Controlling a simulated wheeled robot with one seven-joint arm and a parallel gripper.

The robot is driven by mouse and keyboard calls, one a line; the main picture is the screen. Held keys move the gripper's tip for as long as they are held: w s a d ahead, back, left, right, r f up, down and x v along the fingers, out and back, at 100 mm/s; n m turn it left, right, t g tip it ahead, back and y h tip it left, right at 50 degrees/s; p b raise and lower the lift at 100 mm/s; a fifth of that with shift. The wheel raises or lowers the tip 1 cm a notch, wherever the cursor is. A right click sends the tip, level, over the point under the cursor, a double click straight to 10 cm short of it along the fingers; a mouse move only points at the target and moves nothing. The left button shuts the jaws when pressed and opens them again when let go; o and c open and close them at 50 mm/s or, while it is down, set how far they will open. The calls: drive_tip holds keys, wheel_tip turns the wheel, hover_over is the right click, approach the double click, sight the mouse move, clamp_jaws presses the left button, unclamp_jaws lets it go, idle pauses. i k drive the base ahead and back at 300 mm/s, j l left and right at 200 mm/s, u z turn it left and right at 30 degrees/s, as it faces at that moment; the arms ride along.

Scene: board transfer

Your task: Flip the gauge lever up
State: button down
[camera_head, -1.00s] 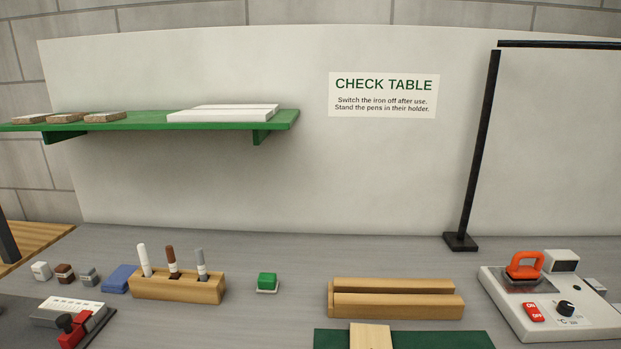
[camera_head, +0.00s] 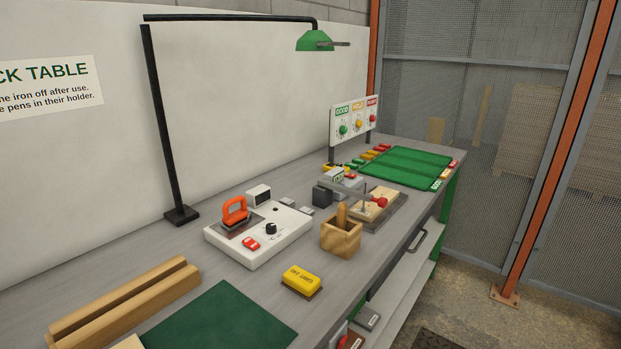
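A small fixture that looks like the gauge stands on the table right of the middle, with a dark grey base (camera_head: 390,219) and a light wooden block (camera_head: 369,211) on it. The lever's exact angle is too small to tell. My gripper is not in view.
A wooden box (camera_head: 341,240) stands just in front of the fixture. The iron station (camera_head: 262,245) and a yellow block (camera_head: 301,280) are to its left. Green mats (camera_head: 410,166) lie beyond it. A lamp (camera_head: 316,40) hangs above.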

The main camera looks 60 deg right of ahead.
sight(382, 202)
drive_tip(key=l+z, duration=0.2)
drive_tip(key=l, duration=0.4)
drive_tip(key=l+z, duration=0.2)
drive_tip(key=l, duration=0.45)
drive_tip(key=i+l+z, duration=0.2)
drive_tip(key=l, duration=0.4)
drive_tip(key=k, duration=0.05)
